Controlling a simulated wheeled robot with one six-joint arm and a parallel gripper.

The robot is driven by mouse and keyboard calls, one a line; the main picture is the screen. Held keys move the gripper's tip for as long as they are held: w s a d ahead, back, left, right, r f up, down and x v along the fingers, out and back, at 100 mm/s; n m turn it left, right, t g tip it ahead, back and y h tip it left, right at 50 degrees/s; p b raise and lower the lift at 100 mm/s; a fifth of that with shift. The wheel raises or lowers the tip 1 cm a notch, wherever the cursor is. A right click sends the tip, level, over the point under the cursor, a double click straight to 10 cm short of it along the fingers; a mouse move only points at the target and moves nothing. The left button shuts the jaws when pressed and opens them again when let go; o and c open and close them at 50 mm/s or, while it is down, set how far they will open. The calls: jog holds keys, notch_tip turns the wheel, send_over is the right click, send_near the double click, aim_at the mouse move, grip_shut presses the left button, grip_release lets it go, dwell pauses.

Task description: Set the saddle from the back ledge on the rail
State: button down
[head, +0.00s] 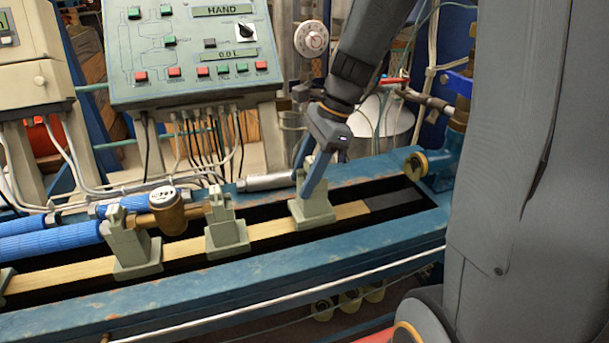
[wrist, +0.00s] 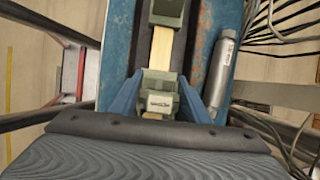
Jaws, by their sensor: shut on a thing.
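My gripper (head: 312,186) is shut on a grey-green saddle (head: 313,211), its blue fingers on either side of the upper part. The saddle is upright over the pale rail (head: 270,229) in the bench trough; its base appears to be on the rail, though any small gap underneath is hidden. In the wrist view the saddle (wrist: 159,104) sits between the two fingers, in line with the rail (wrist: 161,52). The back ledge (head: 352,174) shows no other saddle near my gripper.
Two more saddles stand on the rail to the left, a middle one (head: 225,228) and a farther one (head: 133,246). A brass meter (head: 167,210) with blue pipe is between them. A silver cylinder (head: 270,181) lies on the back ledge. A brass fitting (head: 416,163) is at the right end.

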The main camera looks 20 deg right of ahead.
jog(key=shift+f, duration=0.2)
dwell(0.5)
jog(key=shift+f, duration=1.1)
dwell(0.6)
jog(key=c, duration=0.9)
grip_release()
notch_tip(320, 180, up, 10)
jog(key=p, duration=1)
